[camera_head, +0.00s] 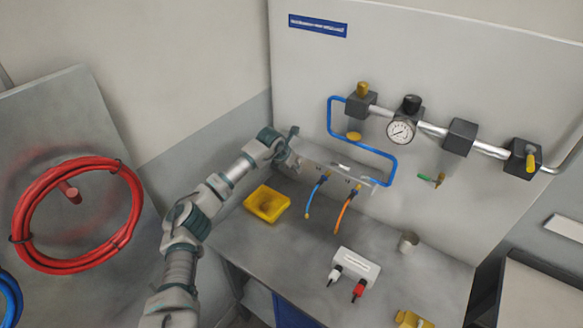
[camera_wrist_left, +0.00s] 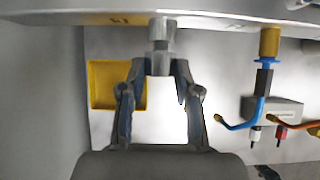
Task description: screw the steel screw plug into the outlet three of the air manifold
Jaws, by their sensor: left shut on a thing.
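The air manifold is a grey bar on the back panel (camera_head: 335,166); its edge runs along the top of the left wrist view (camera_wrist_left: 60,16). My left gripper (camera_head: 290,152) is at the manifold's left end. In the left wrist view my left gripper (camera_wrist_left: 161,70) is shut on the steel screw plug (camera_wrist_left: 161,30), which stands upright between the fingertips. The plug's upper end overlaps the manifold's edge; I cannot tell whether it is inside an outlet, or which outlet. The plug is too small to make out in the head view. My right gripper is not in view.
A blue hose (camera_head: 316,190) and an orange hose (camera_head: 344,208) hang from the manifold, right of my gripper. A yellow tray (camera_head: 267,204) lies on the bench below.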

